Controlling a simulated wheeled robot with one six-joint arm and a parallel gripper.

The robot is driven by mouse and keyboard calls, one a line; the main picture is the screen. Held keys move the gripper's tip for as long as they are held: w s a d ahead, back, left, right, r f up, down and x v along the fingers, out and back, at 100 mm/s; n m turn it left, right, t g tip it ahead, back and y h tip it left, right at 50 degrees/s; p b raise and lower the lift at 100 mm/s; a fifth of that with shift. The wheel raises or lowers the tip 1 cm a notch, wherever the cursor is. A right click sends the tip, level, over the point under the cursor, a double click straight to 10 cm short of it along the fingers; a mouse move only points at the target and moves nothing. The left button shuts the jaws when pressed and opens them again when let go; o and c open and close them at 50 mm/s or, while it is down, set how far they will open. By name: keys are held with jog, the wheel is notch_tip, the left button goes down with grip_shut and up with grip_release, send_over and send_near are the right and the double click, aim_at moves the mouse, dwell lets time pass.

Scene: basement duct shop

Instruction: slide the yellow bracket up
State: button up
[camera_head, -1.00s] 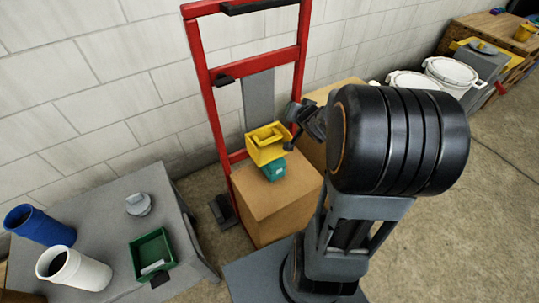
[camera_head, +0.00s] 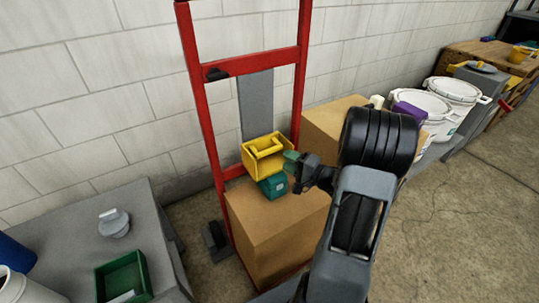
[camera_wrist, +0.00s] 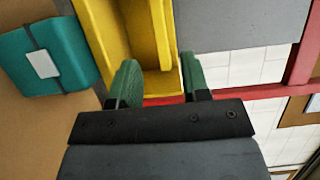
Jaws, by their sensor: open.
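The yellow bracket (camera_head: 263,157) is an open, box-like piece with a bar across it, in front of the grey plate (camera_head: 256,105) of a red upright frame (camera_head: 203,95). It sits just above a teal box (camera_head: 273,187). My gripper (camera_head: 290,157) is at the bracket's right side. In the wrist view, my gripper's green fingers (camera_wrist: 158,78) are spread apart, with part of the yellow bracket (camera_wrist: 97,30) showing between and beyond them. Whether the fingers touch it, I cannot tell. My gripper hides part of its near side.
The teal box, with a pale label, rests on a cardboard box (camera_head: 275,225). Another cardboard box (camera_head: 330,128) stands behind my arm. A grey table (camera_head: 70,235) with a green bin (camera_head: 122,278) is at left. White buckets (camera_head: 425,103) stand at right.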

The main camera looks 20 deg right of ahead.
aim_at(271, 152)
jog(key=b+x, duration=0.2)
jog(key=x, duration=0.6)
jog(key=shift+w, duration=0.15)
jog(key=shift+c, duration=0.3)
grip_shut()
